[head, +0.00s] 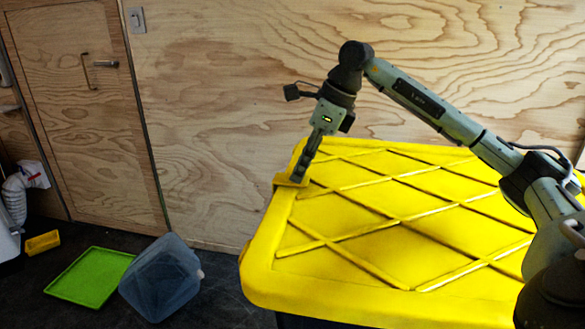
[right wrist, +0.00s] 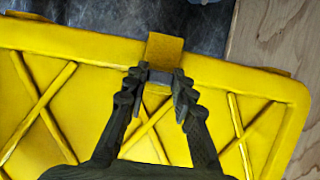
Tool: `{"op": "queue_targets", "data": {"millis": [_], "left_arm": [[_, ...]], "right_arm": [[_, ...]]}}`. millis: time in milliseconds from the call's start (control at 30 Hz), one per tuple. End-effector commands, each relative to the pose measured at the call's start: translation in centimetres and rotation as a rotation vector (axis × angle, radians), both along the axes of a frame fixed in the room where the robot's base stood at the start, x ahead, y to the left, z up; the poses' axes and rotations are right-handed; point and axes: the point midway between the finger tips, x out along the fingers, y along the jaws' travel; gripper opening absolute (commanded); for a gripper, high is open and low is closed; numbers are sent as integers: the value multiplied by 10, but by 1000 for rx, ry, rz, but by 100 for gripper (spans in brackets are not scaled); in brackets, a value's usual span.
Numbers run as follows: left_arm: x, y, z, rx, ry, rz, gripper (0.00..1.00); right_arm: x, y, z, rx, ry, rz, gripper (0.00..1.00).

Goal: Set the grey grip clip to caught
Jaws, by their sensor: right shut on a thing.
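The grey grip clip (right wrist: 160,77) shows in the right wrist view as a small grey piece at the edge of the yellow lid, beside a flat yellow tab (right wrist: 164,48). My right gripper (right wrist: 157,84) has its dark fingertips on either side of the clip and is shut on it. In the head view my right gripper (head: 300,174) points down at the far left corner of the yellow lid (head: 400,230), by the tab (head: 287,181). There the fingers hide the clip. I cannot tell the clip's exact setting. My left gripper is not in view.
The lid has raised crossing ribs. A plywood wall (head: 230,90) stands close behind it. On the dark floor at left are a green tray (head: 90,275), a clear bluish bin (head: 160,278) and a small yellow box (head: 42,242).

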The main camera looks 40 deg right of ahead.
Motion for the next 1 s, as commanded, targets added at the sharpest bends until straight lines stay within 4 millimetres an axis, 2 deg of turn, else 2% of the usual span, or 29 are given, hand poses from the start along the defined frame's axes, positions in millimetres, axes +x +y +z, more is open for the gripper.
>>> {"op": "queue_targets", "data": {"millis": [267,300,467,800,1000], "left_arm": [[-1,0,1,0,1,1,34],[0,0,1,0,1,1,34],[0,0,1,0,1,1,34],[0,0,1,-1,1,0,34],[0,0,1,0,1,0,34]], "right_arm": [[-1,0,0,-2,4,0,0],[-1,0,0,-2,4,0,27],[-1,0,0,-2,4,0,47],[-2,-1,3,-1,3,0,47],[-10,-8,30,-2,0,-1,47]]}}
